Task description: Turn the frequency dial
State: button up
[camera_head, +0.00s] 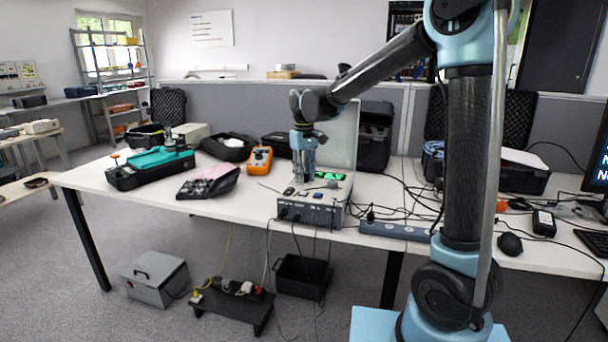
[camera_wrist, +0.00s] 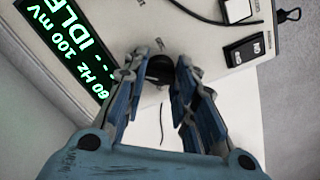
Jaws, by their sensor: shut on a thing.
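The frequency dial (camera_wrist: 160,68) is a black round knob on the pale panel of the calibrator box, seen in the wrist view. My gripper (camera_wrist: 161,62) has its two blue-and-grey fingers closed around the dial, one on each side. In the head view my gripper (camera_head: 303,172) points down onto the top of the box (camera_head: 318,208). The dial is hidden there behind the fingers. The box's dark display (camera_wrist: 72,42) shows green text reading 60 Hz, 100 mV and IDLE.
A black switch (camera_wrist: 246,50) sits right of the dial in the wrist view. An orange meter (camera_head: 259,160) and an open dark case (camera_head: 208,182) stand left of the box on the white table. A power strip (camera_head: 396,230) and cables lie to its right.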

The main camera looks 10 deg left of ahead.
jog(key=shift+w+m, duration=0.15)
jog(key=shift+m, duration=1.75)
jog(key=o, duration=1.1)
jog(key=shift+r, duration=0.2)
notch_tip(320, 180, up, 12)
jog(key=shift+f, duration=0.2)
